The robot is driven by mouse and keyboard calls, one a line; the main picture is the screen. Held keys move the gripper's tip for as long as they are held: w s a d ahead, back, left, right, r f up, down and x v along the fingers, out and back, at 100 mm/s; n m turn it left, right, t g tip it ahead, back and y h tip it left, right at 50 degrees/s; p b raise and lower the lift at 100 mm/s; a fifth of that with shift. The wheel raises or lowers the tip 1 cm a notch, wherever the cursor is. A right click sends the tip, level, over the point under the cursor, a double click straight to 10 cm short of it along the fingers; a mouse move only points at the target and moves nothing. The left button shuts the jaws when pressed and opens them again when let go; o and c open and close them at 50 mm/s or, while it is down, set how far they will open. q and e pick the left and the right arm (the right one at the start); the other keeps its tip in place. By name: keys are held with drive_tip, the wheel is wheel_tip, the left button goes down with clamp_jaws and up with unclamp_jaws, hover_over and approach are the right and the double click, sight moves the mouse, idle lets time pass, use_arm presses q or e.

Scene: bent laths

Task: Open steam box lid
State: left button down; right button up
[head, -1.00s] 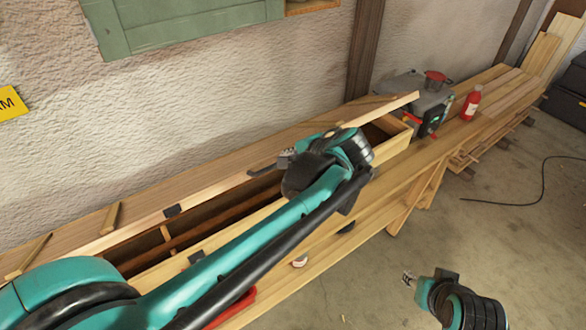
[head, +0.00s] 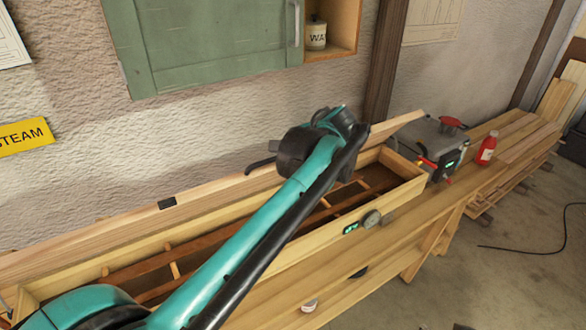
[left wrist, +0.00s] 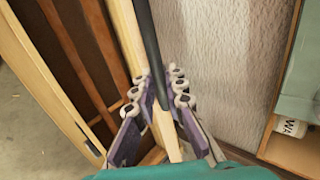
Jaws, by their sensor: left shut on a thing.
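The steam box (head: 305,243) is a long pale wooden trough on the bench, with slats showing inside. Its lid (head: 215,190) is a long pale board tilted up along the back edge, against the wall side. My left gripper (left wrist: 157,88) is shut on a dark bar-like handle (left wrist: 148,40) at the lid; the lid's edge (left wrist: 127,40) runs beside it. In the head view the handle (head: 260,164) sticks out left of my gripper, and my own wrist hides the fingertips. My right gripper is out of view.
Behind the box's right end stand a grey unit (head: 437,140) with a red top and a red bottle (head: 487,148). A green cabinet (head: 205,45) hangs above. A small gauge (head: 371,219) sits at the box front. The floor at right is mostly clear.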

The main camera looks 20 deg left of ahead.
use_arm(q)
drive_tip(key=w+a+r, duration=0.2)
drive_tip(key=w+a, duration=0.5)
drive_tip(key=a, duration=0.1)
drive_tip(key=w+a+r, duration=0.3)
drive_tip(key=w+a, duration=0.3)
drive_tip(key=a, duration=0.3)
drive_tip(key=shift+w+a+r, duration=0.2)
drive_tip(key=shift+w+r, duration=0.05)
drive_tip(key=shift+w, duration=0.1)
drive_tip(key=c, duration=1.3)
unclamp_jaws()
drive_tip(key=shift+s+d+r, duration=0.1)
drive_tip(key=shift+s+d, duration=0.05)
drive_tip(key=p+v, duration=0.4)
drive_tip(key=v, duration=0.4)
drive_tip(key=shift+s+d+r, duration=0.2)
drive_tip(key=shift+r, duration=0.1)
